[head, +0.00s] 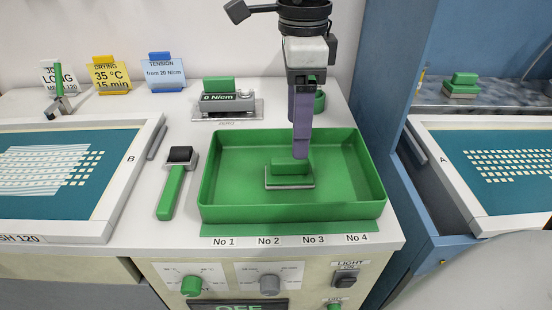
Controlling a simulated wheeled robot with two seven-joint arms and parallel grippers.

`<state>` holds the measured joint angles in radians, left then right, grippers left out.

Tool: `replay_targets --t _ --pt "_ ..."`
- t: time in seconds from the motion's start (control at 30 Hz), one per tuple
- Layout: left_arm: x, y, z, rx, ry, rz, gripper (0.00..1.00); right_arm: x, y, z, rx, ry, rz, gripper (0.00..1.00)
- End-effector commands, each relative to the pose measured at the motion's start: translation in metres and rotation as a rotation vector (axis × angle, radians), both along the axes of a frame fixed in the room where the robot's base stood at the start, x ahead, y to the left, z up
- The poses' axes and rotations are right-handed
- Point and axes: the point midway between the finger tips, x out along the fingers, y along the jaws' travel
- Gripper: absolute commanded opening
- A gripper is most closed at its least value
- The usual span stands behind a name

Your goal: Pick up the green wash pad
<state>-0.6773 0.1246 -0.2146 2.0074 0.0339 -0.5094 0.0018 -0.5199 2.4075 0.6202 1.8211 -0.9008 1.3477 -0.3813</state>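A green wash pad, a green block on a thin grey plate (290,183), lies inside the green tray (222,200), near its middle. One gripper (301,154), which I take as my right, hangs down from the top of the picture with its purple fingers pointing at the pad. Its fingertips are at the far upper edge of the green block; I cannot tell if they touch it. The fingers overlap from this side, so their opening is hidden. My other gripper is not in view. A similar green block on a grey base (461,86) stands on the shelf at the right.
The tray's raised walls surround the pad. A green-handled tool with a black head (174,180) lies left of the tray. A grey gauge (226,101) stands behind. Framed screens lie left (104,228) and right (455,240). A blue post (378,80) rises right of the tray.

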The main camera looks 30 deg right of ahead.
Motion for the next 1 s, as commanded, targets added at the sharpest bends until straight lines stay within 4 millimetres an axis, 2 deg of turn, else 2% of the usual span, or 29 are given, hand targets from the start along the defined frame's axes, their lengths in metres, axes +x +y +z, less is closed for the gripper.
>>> replay_targets --t 0.1,0.2,0.37,0.6,0.73,0.93,1.0 --pt "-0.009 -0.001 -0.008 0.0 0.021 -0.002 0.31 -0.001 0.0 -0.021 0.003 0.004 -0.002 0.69" --pt "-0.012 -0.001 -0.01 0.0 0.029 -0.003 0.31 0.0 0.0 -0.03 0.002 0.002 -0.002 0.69" --pt "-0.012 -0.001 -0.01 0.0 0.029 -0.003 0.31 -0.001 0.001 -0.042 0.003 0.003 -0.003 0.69" --pt "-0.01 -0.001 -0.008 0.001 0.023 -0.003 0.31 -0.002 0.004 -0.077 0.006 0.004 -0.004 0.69" --pt "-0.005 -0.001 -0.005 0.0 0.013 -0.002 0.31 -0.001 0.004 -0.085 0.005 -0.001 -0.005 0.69" --pt "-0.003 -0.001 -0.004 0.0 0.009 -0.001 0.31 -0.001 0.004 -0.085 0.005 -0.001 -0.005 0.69" --pt "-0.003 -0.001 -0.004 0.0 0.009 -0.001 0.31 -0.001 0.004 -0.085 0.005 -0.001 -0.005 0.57"
